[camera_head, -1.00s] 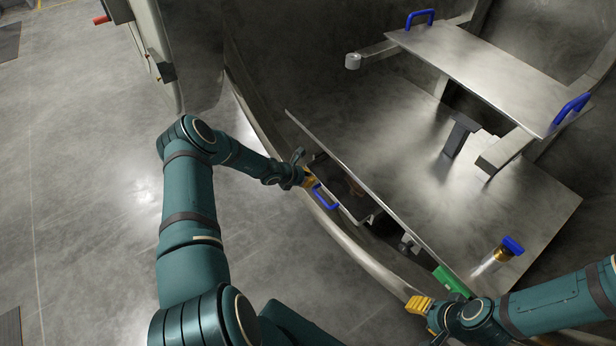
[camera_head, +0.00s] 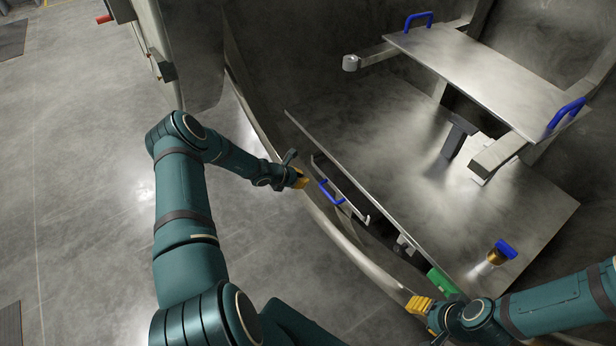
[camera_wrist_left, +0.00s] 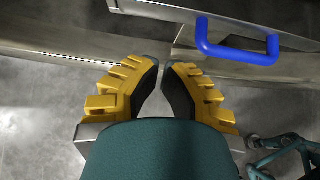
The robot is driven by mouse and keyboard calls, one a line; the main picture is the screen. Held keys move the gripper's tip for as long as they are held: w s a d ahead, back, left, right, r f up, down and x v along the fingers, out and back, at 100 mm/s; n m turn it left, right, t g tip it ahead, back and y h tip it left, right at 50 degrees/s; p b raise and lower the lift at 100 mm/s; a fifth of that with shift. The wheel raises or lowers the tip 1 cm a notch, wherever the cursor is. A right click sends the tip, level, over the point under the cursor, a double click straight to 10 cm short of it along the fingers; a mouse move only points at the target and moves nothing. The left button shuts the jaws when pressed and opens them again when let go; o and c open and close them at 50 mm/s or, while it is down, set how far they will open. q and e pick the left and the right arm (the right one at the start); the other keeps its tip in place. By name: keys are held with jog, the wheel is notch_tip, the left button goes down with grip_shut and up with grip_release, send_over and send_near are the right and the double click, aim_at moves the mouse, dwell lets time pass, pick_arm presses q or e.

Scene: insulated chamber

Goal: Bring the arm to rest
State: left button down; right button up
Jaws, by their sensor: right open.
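My left gripper (camera_head: 300,180) is in front of the chamber's curved rim, just left of a blue handle (camera_head: 332,193) on a metal front below the large plate. In the left wrist view, its yellow fingers (camera_wrist_left: 163,63) have tips close together with a narrow gap and nothing visible between them. The blue handle (camera_wrist_left: 238,52) is ahead and to the right there, apart from the fingers. My right gripper (camera_head: 420,308) is open at the lower right, near the rim and beside a green block (camera_head: 444,281); its fingers are partly hidden by its own arm.
A large metal plate (camera_head: 400,190) fills the chamber's middle. A blue-topped brass-coloured cylinder (camera_head: 498,256) stands on it. Above is a shelf (camera_head: 480,75) with blue handles. The curved rim (camera_head: 345,243) borders the left arm.

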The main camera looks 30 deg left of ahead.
pick_arm(q)
jog(key=p+v, duration=0.1)
jog(key=v, duration=0.6)
jog(key=shift+a+r, duration=0.15)
jog(key=shift+r, duration=0.25)
jog(key=shift+s, duration=0.1)
jog(key=s+d+m+g+h, duration=0.1)
jog(key=s+d+m+g, duration=0.2)
jog(key=d+m, duration=0.45)
jog(key=s+d+m+g+h, duration=0.1)
jog(key=s+d+m+g, duration=0.25)
jog(key=d, duration=0.75)
jog(key=s+d+r+m+y, duration=0.1)
jog(key=s+d+r+m, duration=0.2)
jog(key=s+d+m, duration=0.3)
jog(key=s+d+r+m+y, duration=0.1)
jog(key=s+d+r+m, duration=0.2)
jog(key=s+d+m, duration=0.4)
jog(key=d+m, duration=0.1)
jog(key=m, duration=0.4)
jog(key=shift+d+r+m+g, duration=0.15)
jog(key=shift+d+m+g, duration=0.2)
jog(key=shift+m, duration=0.05)
jog(key=shift+p, duration=0.3)
